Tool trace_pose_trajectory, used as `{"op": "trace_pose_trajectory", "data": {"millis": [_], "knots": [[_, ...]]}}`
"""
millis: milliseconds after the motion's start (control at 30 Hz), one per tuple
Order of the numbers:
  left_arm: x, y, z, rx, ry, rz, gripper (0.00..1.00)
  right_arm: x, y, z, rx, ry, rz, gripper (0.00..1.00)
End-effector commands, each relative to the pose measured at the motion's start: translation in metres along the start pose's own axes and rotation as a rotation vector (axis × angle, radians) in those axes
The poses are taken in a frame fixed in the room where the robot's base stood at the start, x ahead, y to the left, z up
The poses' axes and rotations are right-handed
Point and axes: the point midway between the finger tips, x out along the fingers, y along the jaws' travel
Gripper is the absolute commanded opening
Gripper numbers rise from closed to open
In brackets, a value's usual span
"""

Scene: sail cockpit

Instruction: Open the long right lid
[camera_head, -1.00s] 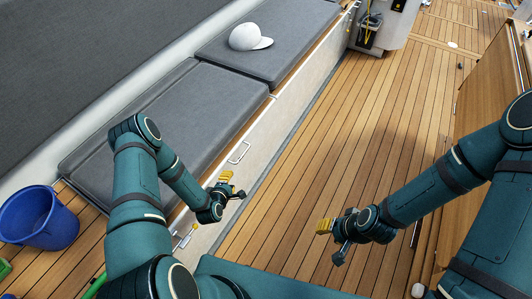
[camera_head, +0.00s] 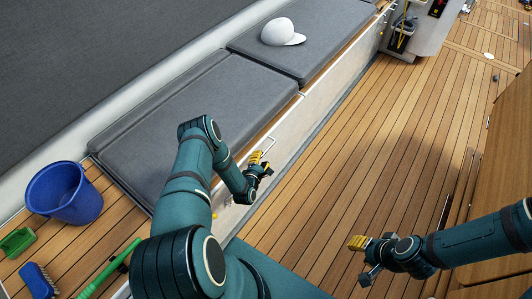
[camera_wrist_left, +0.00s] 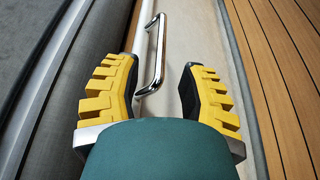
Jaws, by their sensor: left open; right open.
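The bench along the left carries two grey cushioned seat lids, a longer near one (camera_head: 190,120) and a farther one (camera_head: 300,50). Both lie flat and closed. A chrome bar handle (camera_head: 264,147) sits on the bench's pale front edge below the near cushion. My left gripper (camera_head: 260,163) is open at this handle and partly covers it in the head view. In the left wrist view the handle (camera_wrist_left: 153,55) lies between the two yellow fingers, nearer the left one, with a gap to the right finger. My right gripper (camera_head: 362,260) is open and empty above the deck.
A white cap (camera_head: 282,32) lies on the farther cushion. A blue bucket (camera_head: 65,193), a green scoop (camera_head: 17,242) and a blue brush (camera_head: 38,280) stand at the left. A wooden bench side (camera_head: 500,190) rises at the right. The wooden deck (camera_head: 370,140) between is clear.

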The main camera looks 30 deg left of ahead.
Motion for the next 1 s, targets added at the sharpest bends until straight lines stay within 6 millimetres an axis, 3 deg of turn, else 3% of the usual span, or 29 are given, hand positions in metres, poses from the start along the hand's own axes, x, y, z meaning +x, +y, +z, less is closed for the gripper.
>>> {"op": "trace_pose_trajectory", "data": {"millis": [100, 300, 767, 867, 900, 1000], "knots": [[0.023, -0.002, 0.0, 0.003, -0.003, 0.001, 0.41, 0.007, 0.003, -0.001, 0.0, 0.003, 0.0, 0.41], [0.048, -0.001, 0.0, 0.002, -0.002, 0.0, 0.41, 0.012, 0.005, -0.001, -0.001, 0.006, 0.0, 0.41], [0.057, 0.0, 0.0, 0.0, 0.0, -0.001, 0.4, 0.013, 0.005, -0.002, -0.001, 0.008, 0.0, 0.41], [0.057, 0.0, 0.0, 0.001, 0.0, -0.001, 0.05, 0.013, 0.005, -0.002, -0.001, 0.007, 0.0, 0.41], [0.057, 0.0, 0.0, 0.001, 0.0, -0.001, 0.0, 0.013, 0.005, -0.002, -0.001, 0.007, 0.0, 0.41], [0.057, 0.0, 0.0, 0.001, 0.0, -0.001, 0.0, 0.013, 0.005, -0.002, -0.001, 0.007, 0.0, 0.41]]}}
